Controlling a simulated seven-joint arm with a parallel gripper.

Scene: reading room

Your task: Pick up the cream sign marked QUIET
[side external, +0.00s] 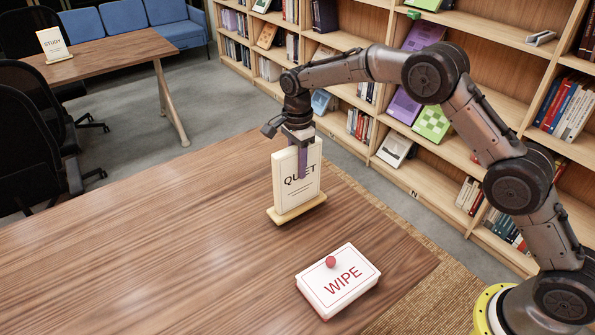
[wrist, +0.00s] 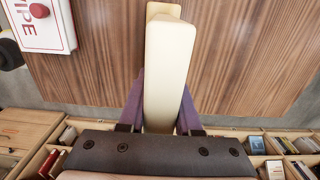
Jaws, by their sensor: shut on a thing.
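The cream sign marked QUIET (side external: 292,193) stands upright over the wooden table on its pale base (side external: 297,211). I cannot tell for sure whether the base touches the table. My gripper (side external: 303,165) comes down from above with its purple fingers on the two faces of the sign. In the wrist view, the sign's top edge (wrist: 168,70) runs between the two purple fingers of my gripper (wrist: 160,112), which are shut on it. The near finger hides part of the lettering.
A white WIPE box (side external: 338,282) with a red knob lies on the table (side external: 130,255) in front right of the sign. The table's left part is clear. A bookcase (side external: 465,150) stands behind. A STUDY sign (side external: 54,45) is on a farther table.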

